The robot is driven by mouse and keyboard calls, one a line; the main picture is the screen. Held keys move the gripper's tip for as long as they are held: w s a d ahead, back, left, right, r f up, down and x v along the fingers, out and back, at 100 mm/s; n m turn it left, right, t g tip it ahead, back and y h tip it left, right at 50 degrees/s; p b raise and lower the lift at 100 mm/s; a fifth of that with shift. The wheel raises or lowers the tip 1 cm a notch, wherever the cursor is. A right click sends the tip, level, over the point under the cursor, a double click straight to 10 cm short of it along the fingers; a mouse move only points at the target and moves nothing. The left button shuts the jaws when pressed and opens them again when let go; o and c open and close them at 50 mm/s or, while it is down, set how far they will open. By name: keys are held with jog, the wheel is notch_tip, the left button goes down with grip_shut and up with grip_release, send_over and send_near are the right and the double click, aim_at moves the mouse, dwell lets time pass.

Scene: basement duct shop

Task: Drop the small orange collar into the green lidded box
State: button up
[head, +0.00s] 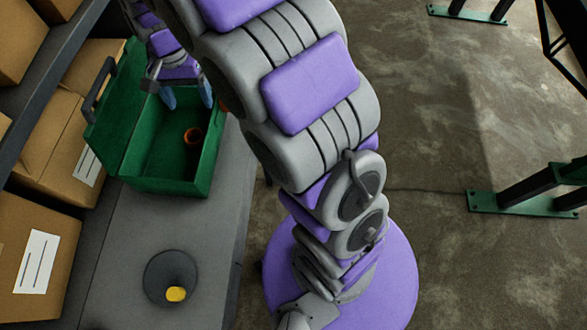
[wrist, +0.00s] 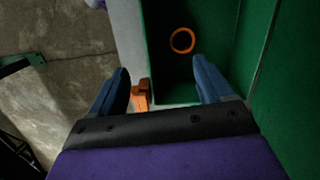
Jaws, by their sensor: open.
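The green box (head: 166,186) stands on the grey bench with its lid (head: 115,112) swung open to the left. The small orange collar (head: 192,136) lies inside on the box floor. In the wrist view the collar (wrist: 182,41) shows as a thin ring inside the dark box (wrist: 150,38), ahead of my fingers. My gripper (head: 187,97) is over the far part of the box, its blue fingers apart. In the wrist view my gripper (wrist: 165,85) is open, with no collar between the fingers. An orange part (wrist: 142,95), perhaps a latch, shows at the box's edge.
A dark grey round piece with a yellow end (head: 176,294) rests on the bench (head: 120,240) nearer me. Cardboard boxes (head: 40,250) line the left side. Green-footed stands (head: 520,203) are on the concrete floor at right, with open floor between.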

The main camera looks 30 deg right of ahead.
jog(key=s+d+r+n, duration=0.1)
jog(key=s+d+n, duration=0.1)
jog(key=s, duration=0.8)
jog(key=s+d+n, duration=0.2)
jog(key=s+d, duration=0.2)
jog(key=s, duration=0.7)
jog(key=s+d+r+n, duration=0.1)
jog(key=s+d+n, duration=0.1)
jog(key=s, duration=0.8)
jog(key=shift+s+d+r+n+g+h, duration=0.25)
jog(key=shift+d+r+n+g+h, duration=0.1)
jog(key=shift+d, duration=0.3)
